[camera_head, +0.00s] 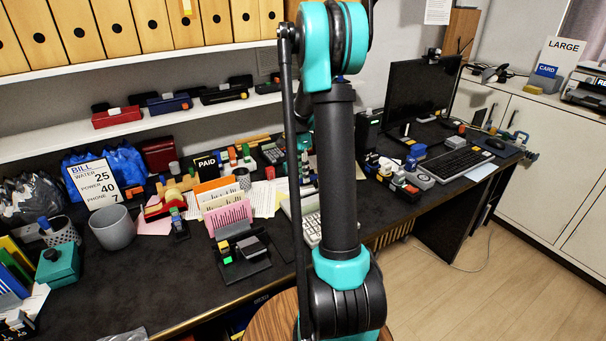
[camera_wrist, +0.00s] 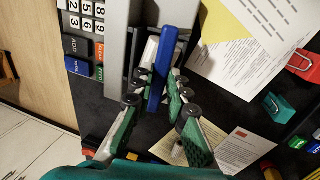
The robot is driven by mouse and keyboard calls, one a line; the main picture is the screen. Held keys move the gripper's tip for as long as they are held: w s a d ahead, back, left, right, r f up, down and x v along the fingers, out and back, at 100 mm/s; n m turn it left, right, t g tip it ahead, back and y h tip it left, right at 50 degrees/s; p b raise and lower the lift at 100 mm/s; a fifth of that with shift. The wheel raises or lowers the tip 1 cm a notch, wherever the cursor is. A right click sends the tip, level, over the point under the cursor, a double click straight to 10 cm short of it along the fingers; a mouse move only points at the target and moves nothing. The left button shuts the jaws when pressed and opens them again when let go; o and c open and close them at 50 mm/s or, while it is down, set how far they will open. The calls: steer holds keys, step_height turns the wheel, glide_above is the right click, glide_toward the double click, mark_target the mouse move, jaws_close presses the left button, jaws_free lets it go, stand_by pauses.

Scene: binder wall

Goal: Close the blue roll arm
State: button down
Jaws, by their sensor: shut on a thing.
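The blue roll arm (camera_wrist: 164,55) shows in the wrist view as a long blue bar beside a white piece at the end of a grey adding machine (camera_wrist: 116,35). The bar stands out from the machine toward the camera. My gripper (camera_wrist: 161,82) has its green-padded fingers on either side of the bar's near part, shut on it. The exact contact is partly hidden by the finger joints. In the head view my arm covers the gripper and the blue roll arm; only part of the machine's keypad (camera_head: 312,230) shows beside my arm.
Papers (camera_wrist: 235,45) lie right of the machine in the wrist view, with a teal clip (camera_wrist: 279,106) and a red block (camera_wrist: 302,66) farther right. In the head view, a pink letter holder (camera_head: 229,215) stands left of my arm, and a keyboard (camera_head: 455,163) lies to the right.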

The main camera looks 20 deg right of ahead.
steer(key=shift+s+d+f+t, duration=0.15)
steer(key=shift+s+t, duration=0.3)
steer(key=shift+t, duration=0.25)
steer(key=shift+s+a+f+t, duration=0.1)
steer(key=shift+s+t, duration=0.3)
steer(key=shift+t, duration=0.3)
steer(key=c, duration=1.5)
jaws_free()
step_height(320, 180, up, 12)
